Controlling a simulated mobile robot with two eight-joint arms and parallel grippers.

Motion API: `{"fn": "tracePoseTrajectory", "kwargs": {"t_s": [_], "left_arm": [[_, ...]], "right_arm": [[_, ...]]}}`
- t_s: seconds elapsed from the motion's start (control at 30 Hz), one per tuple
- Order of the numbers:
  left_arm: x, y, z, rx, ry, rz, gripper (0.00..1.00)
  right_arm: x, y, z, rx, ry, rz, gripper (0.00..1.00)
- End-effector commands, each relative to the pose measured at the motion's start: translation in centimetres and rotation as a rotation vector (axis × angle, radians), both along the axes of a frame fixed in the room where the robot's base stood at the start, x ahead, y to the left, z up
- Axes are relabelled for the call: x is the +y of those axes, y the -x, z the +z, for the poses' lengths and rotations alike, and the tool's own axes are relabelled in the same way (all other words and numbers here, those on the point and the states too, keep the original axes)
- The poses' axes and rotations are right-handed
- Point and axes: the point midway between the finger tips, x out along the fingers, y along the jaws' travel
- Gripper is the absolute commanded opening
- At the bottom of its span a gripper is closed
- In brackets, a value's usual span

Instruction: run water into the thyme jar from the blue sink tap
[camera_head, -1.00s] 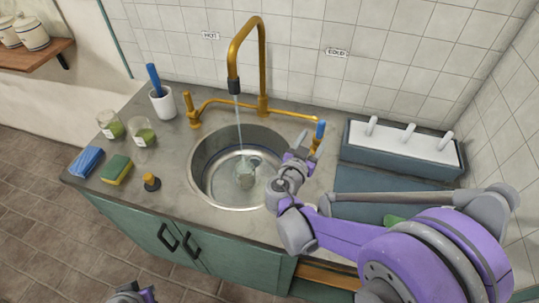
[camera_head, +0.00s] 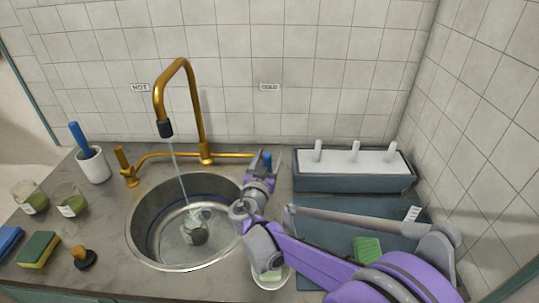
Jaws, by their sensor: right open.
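A gold tap (camera_head: 200,110) arches over the round metal sink (camera_head: 140,250), and a thin stream of water falls from its dark spout (camera_head: 165,129). A glass jar (camera_head: 195,232) with dark greenish contents stands in the sink under the stream; its label cannot be read. The blue tap handle (camera_head: 267,157) is at the right end of the gold pipe, below the COLD sign. My right gripper (camera_head: 266,160) is open with its fingers around or just in front of this handle; contact cannot be told. My left gripper is out of view.
A white cup (camera_head: 95,166) holds a blue-handled tool. A rack with white pegs (camera_head: 340,183) stands at right.

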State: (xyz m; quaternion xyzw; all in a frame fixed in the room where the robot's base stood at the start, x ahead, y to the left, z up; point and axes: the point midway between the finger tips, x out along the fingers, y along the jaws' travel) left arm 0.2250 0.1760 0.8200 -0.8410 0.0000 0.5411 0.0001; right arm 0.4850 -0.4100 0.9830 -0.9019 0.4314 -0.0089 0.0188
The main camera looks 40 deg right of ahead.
Motion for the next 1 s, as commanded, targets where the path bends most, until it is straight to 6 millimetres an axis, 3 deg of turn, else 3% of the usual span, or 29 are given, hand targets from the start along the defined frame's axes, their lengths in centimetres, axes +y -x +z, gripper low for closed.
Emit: {"fn": "tracePoseTrajectory", "kwargs": {"t_s": [0.2,0.47,0.8,1.0], "left_arm": [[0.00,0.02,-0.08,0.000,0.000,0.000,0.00],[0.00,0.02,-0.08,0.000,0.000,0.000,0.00],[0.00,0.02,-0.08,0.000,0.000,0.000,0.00],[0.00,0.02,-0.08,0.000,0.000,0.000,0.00]], "right_arm": [[-1.35,-1.08,0.00,0.001,0.001,0.000,0.61],[-1.44,-1.16,0.00,0.001,0.001,0.001,0.61],[-1.41,-1.15,-0.01,0.001,0.001,0.000,0.03],[-1.41,-1.14,-0.01,0.001,0.001,0.000,0.00]]}}
